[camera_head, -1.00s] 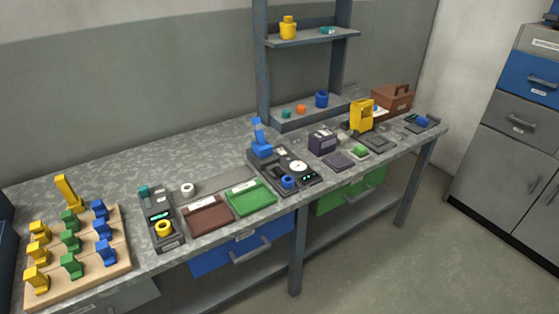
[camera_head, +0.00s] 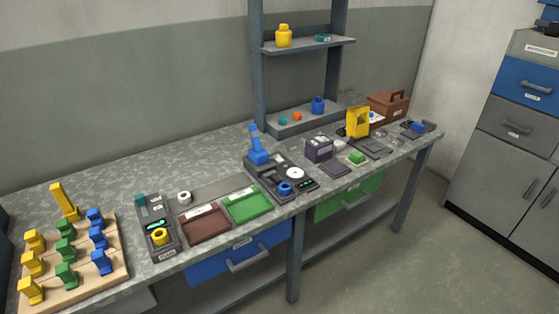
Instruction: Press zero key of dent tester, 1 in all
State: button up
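A dark instrument with a blue upright part (camera_head: 258,146) stands at the middle of the bench. It has a white round dial (camera_head: 294,173) and a blue ring (camera_head: 285,188) at its front. A smaller dark instrument (camera_head: 154,214) with a lit display (camera_head: 156,225) and a yellow ring (camera_head: 159,237) lies further left. A yellow upright device (camera_head: 357,121) stands to the right. The labels are too small to read, so I cannot tell which is the dent tester, and no zero key can be made out. My gripper is not in view.
A wooden board (camera_head: 112,270) with yellow, green and blue pieces is at the bench's left end. Brown (camera_head: 203,223) and green (camera_head: 246,205) trays lie at the front edge. A dark box (camera_head: 318,149) and brown case (camera_head: 388,106) stand right. The bench's back left is clear.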

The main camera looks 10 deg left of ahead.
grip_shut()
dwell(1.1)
